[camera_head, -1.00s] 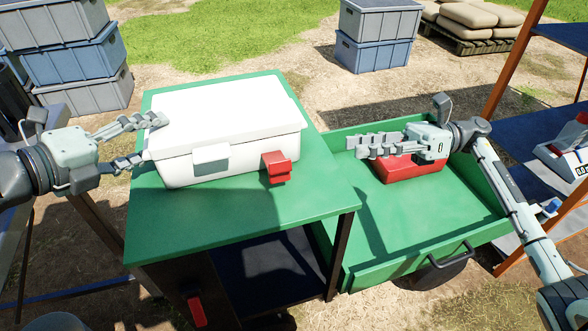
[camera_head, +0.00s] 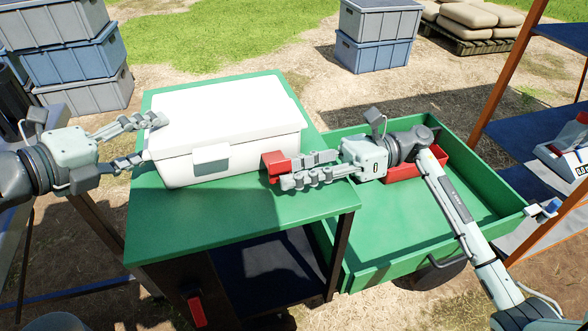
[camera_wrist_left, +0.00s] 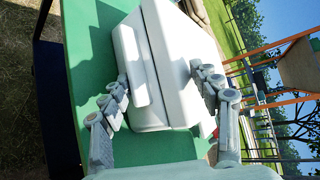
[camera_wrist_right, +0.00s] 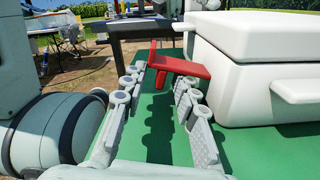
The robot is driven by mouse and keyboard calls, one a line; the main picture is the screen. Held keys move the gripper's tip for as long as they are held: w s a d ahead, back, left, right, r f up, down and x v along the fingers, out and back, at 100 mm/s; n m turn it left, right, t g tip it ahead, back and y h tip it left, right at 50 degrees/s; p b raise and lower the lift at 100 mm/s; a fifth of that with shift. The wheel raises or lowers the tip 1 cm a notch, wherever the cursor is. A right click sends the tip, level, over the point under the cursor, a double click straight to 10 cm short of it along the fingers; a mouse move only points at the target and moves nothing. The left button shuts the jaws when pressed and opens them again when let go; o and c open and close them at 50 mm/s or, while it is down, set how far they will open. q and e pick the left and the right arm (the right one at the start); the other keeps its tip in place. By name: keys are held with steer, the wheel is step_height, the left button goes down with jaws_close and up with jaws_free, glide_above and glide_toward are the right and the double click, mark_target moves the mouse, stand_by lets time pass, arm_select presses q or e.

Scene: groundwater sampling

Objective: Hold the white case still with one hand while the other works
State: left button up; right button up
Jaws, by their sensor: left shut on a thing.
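The white case (camera_head: 225,110) stands with its lid down on the green tabletop. A white front latch (camera_head: 211,158) shows on it. My left gripper (camera_head: 154,140) is shut on the case's left end, one finger on the far side and one near the front; the left wrist view shows the case (camera_wrist_left: 150,60) between its fingers. A red piece (camera_head: 272,161) is at the case's front right; it also shows in the right wrist view (camera_wrist_right: 180,65). My right gripper (camera_head: 290,172) is open, its fingertips close to the red piece. I cannot tell whether they touch it.
The green table (camera_head: 200,225) has bare room in front of the case. A lower green tray (camera_head: 375,245) on the right holds a red box (camera_head: 430,165) under my right arm. Shelves (camera_head: 555,100) stand at the far right. Stacked crates (camera_head: 75,62) stand behind on the left.

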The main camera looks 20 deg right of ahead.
mark_target(287, 134)
arm_select(q)
steer(key=shift+s+f, duration=0.1)
steer(key=shift+f, duration=0.25)
arm_select(e)
steer(key=shift+c, duration=0.3)
jaws_close()
arm_select(q)
steer(key=shift+a, duration=0.1)
arm_select(e)
steer(key=r+m, duration=0.1)
steer(key=m, duration=0.1)
steer(key=shift+r+m, duration=0.1)
steer(key=shift+m, duration=0.2)
steer(key=m, duration=0.1)
steer(key=r+m, duration=0.1)
steer(key=m, duration=0.1)
steer(key=shift+w+r+m, duration=0.2)
steer(key=shift+r+m, duration=0.1)
steer(key=m, duration=0.1)
steer(key=w+r+m, duration=0.1)
steer(key=m, duration=0.2)
steer(key=shift+w+r, duration=0.15)
steer(key=shift+r, duration=0.2)
steer(key=shift+w+r+m, duration=0.25)
steer(key=shift+w+m, duration=0.15)
steer(key=shift+m, duration=0.75)
steer(key=shift+w+r+m, duration=0.25)
steer(key=shift+w+m, duration=0.1)
steer(key=shift+m, duration=0.8)
steer(key=shift+r, duration=0.1)
